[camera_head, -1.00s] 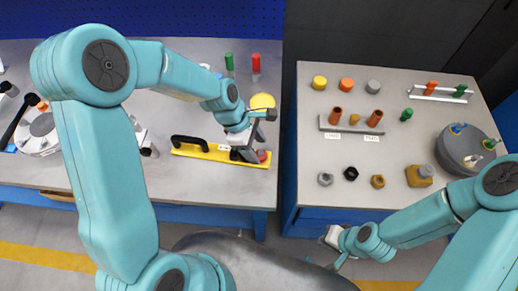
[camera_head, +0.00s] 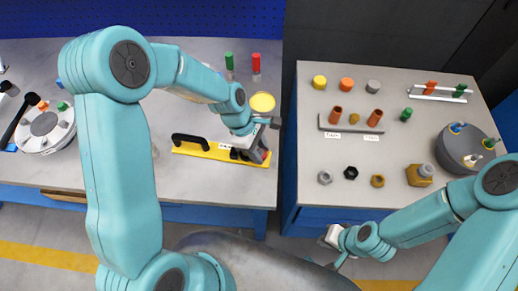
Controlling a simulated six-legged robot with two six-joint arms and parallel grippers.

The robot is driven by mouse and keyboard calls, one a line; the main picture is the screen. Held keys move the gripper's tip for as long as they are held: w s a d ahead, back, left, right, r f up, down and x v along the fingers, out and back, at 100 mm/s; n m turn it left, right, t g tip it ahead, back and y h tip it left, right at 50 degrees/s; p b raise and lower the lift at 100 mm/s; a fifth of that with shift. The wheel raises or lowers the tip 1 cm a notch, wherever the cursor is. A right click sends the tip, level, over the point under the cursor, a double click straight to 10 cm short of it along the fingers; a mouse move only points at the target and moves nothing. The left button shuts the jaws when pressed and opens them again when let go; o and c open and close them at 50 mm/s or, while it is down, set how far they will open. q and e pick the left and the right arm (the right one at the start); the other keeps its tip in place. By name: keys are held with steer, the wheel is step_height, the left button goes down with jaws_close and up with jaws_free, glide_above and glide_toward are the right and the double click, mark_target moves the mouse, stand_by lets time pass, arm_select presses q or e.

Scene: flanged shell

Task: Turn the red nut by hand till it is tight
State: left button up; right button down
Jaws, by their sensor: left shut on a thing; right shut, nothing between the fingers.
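A yellow plate (camera_head: 205,151) with a black handle (camera_head: 189,141) lies on the left bench near its right end. The red nut (camera_head: 266,155) is at the plate's right end and is mostly hidden by my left gripper. My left gripper (camera_head: 257,154) reaches down over that end and is shut on the red nut; its finger contact is hard to see. My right gripper (camera_head: 338,264) is shut and empty, low in front of the right bench, away from the nut.
A yellow round piece (camera_head: 262,102) is just behind my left gripper. Green (camera_head: 229,61) and red (camera_head: 256,63) cylinders stand farther back. The right bench (camera_head: 300,140) holds several loose nuts, plugs and a grey drum (camera_head: 462,158). A gap separates the benches.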

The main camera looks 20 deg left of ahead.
arm_select(q)
steer(key=o, duration=1)
steer(key=shift+o, duration=0.2)
steer(key=v, duration=1.6)
steer(key=shift+r+b, duration=0.2)
steer(key=shift+b, duration=0.2)
steer(key=shift+a, duration=0.1)
